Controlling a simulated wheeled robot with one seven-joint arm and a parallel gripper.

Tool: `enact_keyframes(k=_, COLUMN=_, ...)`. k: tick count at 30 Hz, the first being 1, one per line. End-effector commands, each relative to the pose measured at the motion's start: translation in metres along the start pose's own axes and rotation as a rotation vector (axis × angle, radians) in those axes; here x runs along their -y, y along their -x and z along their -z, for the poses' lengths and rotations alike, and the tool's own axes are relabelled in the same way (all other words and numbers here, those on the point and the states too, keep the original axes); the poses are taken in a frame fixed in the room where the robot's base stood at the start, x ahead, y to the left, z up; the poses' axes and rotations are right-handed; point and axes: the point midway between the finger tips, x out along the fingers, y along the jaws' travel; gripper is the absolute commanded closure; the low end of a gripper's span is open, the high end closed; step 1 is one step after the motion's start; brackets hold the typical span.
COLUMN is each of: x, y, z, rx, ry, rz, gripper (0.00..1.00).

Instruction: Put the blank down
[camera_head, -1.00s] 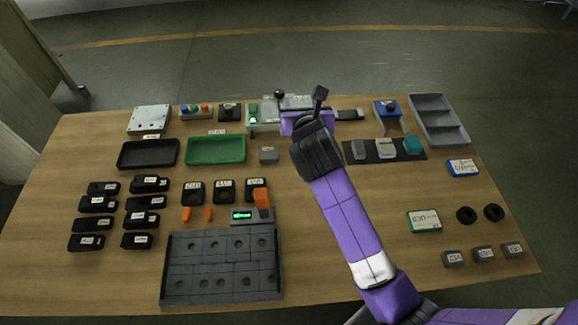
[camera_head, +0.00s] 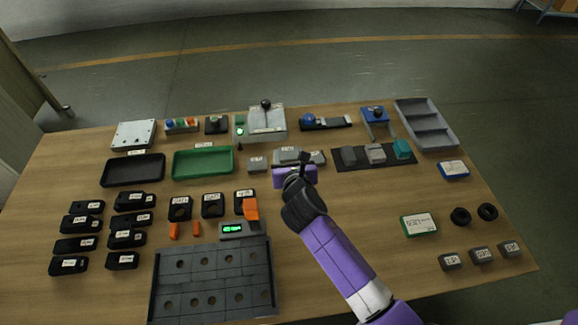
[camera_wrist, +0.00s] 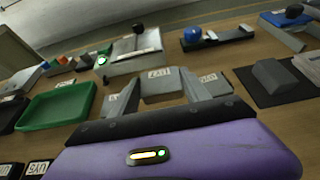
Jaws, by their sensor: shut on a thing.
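My gripper (camera_head: 293,168) is shut on a grey labelled blank (camera_head: 287,154), near the middle of the table. In the wrist view the blank (camera_wrist: 165,86) sits between the two grey fingers of my gripper (camera_wrist: 160,92). I cannot tell whether its underside touches the table. Another grey blank (camera_head: 257,163) lies just left of it, in front of the machine (camera_head: 266,122) with a grey bed and black knob. A further grey labelled piece (camera_head: 318,158) shows just right of the held blank, partly hidden.
A green tray (camera_head: 203,177) and a black tray (camera_head: 133,183) lie to the left. A dark mat (camera_head: 349,165) with grey and teal blocks lies to the right.

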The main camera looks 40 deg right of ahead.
Motion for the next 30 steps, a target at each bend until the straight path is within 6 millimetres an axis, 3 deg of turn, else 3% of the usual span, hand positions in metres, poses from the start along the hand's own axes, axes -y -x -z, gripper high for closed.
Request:
enact_keyframes(k=4, x=0.0, y=-0.004, z=0.006, rx=0.004, ry=0.0, rz=0.0, gripper=1.0)
enact_keyframes(k=12, x=0.0, y=-0.017, z=0.039, rx=0.003, ry=0.001, rz=-0.001, gripper=1.0)
enact_keyframes(k=24, x=-0.001, y=-0.018, z=0.042, rx=0.004, ry=0.0, rz=-0.002, gripper=1.0)
enact_keyframes(k=25, x=0.0, y=-0.018, z=0.043, rx=0.001, ry=0.0, rz=-0.001, gripper=0.4)
enact_keyframes(k=30, x=0.0, y=-0.018, z=0.043, rx=0.001, ry=0.0, rz=-0.001, gripper=0.37)
